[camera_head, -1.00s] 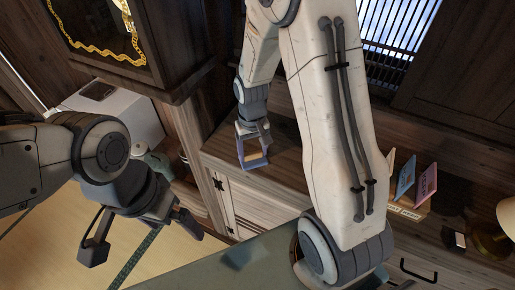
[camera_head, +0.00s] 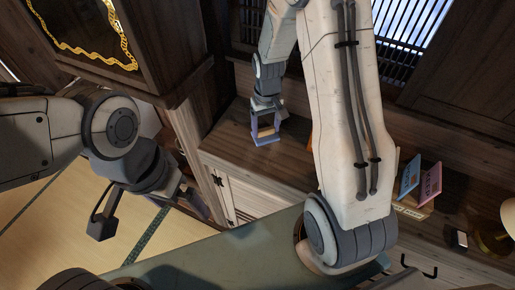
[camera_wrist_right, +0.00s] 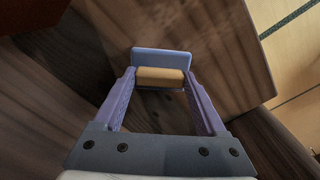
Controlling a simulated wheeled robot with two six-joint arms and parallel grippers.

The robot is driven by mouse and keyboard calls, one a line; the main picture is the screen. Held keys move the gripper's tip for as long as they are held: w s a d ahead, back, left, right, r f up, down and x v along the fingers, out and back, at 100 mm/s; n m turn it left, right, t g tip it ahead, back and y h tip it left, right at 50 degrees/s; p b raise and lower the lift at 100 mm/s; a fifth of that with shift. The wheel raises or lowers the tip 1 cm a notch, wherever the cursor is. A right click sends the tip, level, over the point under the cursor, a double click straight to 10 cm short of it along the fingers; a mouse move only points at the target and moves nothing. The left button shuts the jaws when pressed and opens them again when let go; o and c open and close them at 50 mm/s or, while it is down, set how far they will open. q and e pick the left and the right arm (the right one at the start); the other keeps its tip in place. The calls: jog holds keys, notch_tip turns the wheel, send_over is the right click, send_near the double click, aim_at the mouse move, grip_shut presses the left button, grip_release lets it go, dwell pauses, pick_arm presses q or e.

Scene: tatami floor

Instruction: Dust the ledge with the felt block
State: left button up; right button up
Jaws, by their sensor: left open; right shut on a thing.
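The felt block shows in the right wrist view as a tan bar (camera_wrist_right: 160,77) with a blue-grey plate beyond it. My right gripper (camera_head: 265,136) is shut on the tan bar, one lavender finger on each side. In the head view it is over the left part of the ledge (camera_head: 222,143), the dark wooden top of a low cabinet. I cannot tell whether the block touches the wood. My left gripper (camera_head: 150,212) is open and empty above the tatami, left of the cabinet.
Blue (camera_head: 410,176) and pink (camera_head: 430,183) cards stand in a wooden holder on the ledge, right of my right arm. A glass-fronted case with a gold chain (camera_head: 95,50) is at the upper left. An orange thing is partly hidden behind my right arm.

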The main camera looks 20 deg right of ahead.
jog(key=shift+w+d, duration=0.55)
jog(key=shift+d, duration=0.05)
notch_tip(320, 180, up, 3)
jog(key=shift+a+r+p, duration=0.1)
jog(key=shift+p, duration=1)
jog(key=shift+w+d+r+p, duration=0.15)
jog(key=shift+d+r+p, duration=0.15)
jog(key=shift+r+p, duration=0.35)
jog(key=shift+a+r+p, duration=0.1)
jog(key=shift+r+p, duration=0.6)
jog(key=shift+r, duration=0.15)
pick_arm(q)
notch_tip(320, 180, up, 7)
jog(key=w+p, duration=0.1)
jog(key=shift+d+f+p, duration=0.2)
jog(key=shift+d+p, duration=0.1)
jog(key=shift+d, duration=0.05)
pick_arm(e)
jog(key=shift+r, duration=0.95)
